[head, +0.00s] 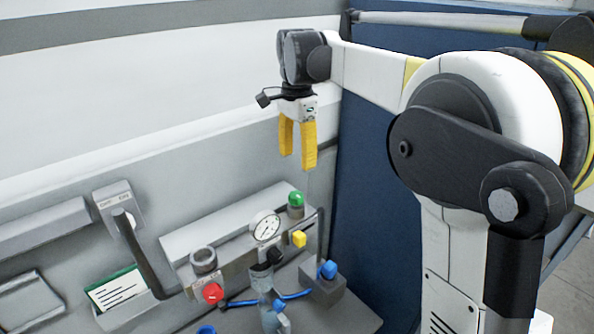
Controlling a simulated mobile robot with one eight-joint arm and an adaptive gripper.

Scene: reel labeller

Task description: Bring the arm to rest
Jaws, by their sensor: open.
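My gripper (297,160) hangs from the end of my arm in the upper middle of the head view. Its two yellow fingers point down and are apart, with nothing between them. It is above the machine panel, over the green button, and appears clear of it. My white and black arm (475,110) reaches in from the right and covers part of the background.
Below are a pressure gauge (265,226), green button (296,199), red knob (213,293), yellow block (299,239), and blue fitting (328,269). A dark lever (139,254) stands left. A dark blue panel (372,190) rises behind my arm.

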